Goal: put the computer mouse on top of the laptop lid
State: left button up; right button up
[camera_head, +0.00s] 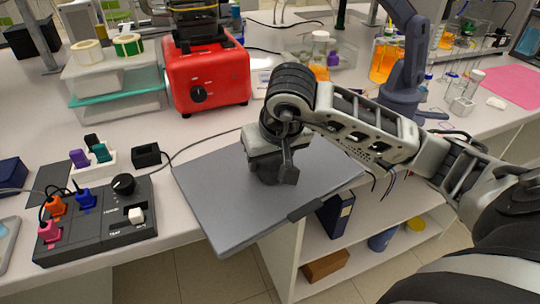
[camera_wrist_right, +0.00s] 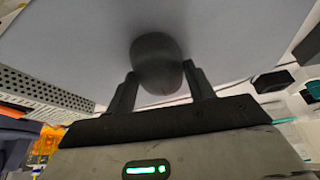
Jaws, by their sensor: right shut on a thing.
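The closed grey laptop (camera_head: 215,200) lies on the white bench, its front part reaching over the bench edge. Its flat lid also fills much of the right wrist view (camera_wrist_right: 70,40). My right gripper (camera_head: 275,177) points down over the lid's upper middle. It is shut on the dark, rounded computer mouse (camera_wrist_right: 157,65), which shows between the two fingers in the right wrist view. In the head view the gripper largely hides the mouse. I cannot tell whether the mouse touches the lid. My left gripper is not in view.
Left of the laptop are a black control box (camera_head: 100,222) with coloured plugs and a small black block (camera_head: 146,154). A red machine (camera_head: 208,80) stands behind. A blue-grey jointed stand (camera_head: 402,75) and glassware are at the back right. Shelves lie below the bench edge.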

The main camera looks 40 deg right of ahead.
jog(key=shift+f+b, duration=0.25)
jog(key=shift+b, duration=0.05)
jog(key=o, duration=1)
jog(key=shift+r, duration=0.1)
jog(key=shift+r+p, duration=0.35)
jog(key=shift+r, duration=0.05)
jog(key=p+v, duration=0.1)
jog(key=v, duration=1)
jog(key=shift+s+r, duration=0.2)
jog(key=shift+r, duration=0.05)
